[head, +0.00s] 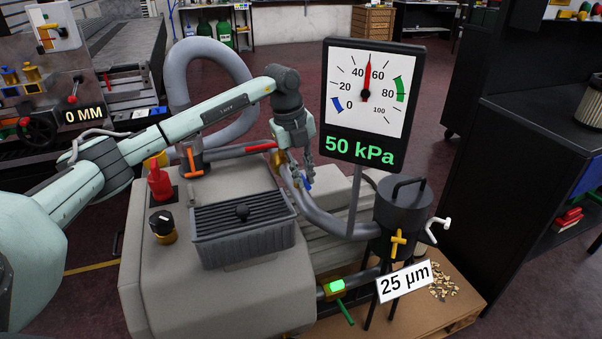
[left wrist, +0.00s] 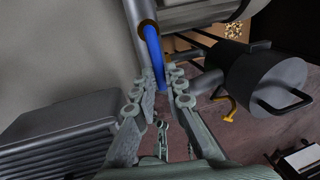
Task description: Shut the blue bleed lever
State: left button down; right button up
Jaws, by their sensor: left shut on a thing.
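The blue bleed lever (left wrist: 153,48) runs from an orange-brown collar on a grey pipe down to between the fingertips of my left gripper (left wrist: 166,86) in the left wrist view. The fingers are closed on its lower end. In the head view my left gripper (head: 301,178) points down behind the grey box, and only a small bit of the blue lever (head: 307,185) shows by its fingertips. The gauge (head: 367,95) has its red needle near 50 and reads 50 kPa in green. My right gripper is in neither view.
A black filter canister (head: 402,205) stands right of the lever, with a yellow handle (head: 398,243). A grey ribbed box (head: 240,235), a red handle (head: 159,182) and a black-and-yellow knob (head: 162,226) are on the housing. A curved grey hose (head: 178,75) rises behind my left arm.

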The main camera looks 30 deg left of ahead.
pick_arm(q)
jog(key=c, duration=1.6)
grip_release()
jog(key=r, duration=0.4)
jog(key=s+a+r, duration=0.1)
jog(key=r, duration=0.3)
jog(key=s+r, duration=0.1)
jog(key=r, duration=0.3)
jog(key=shift+a, duration=0.25)
jog(key=shift+d+f, duration=0.1)
jog(key=shift+f, duration=0.05)
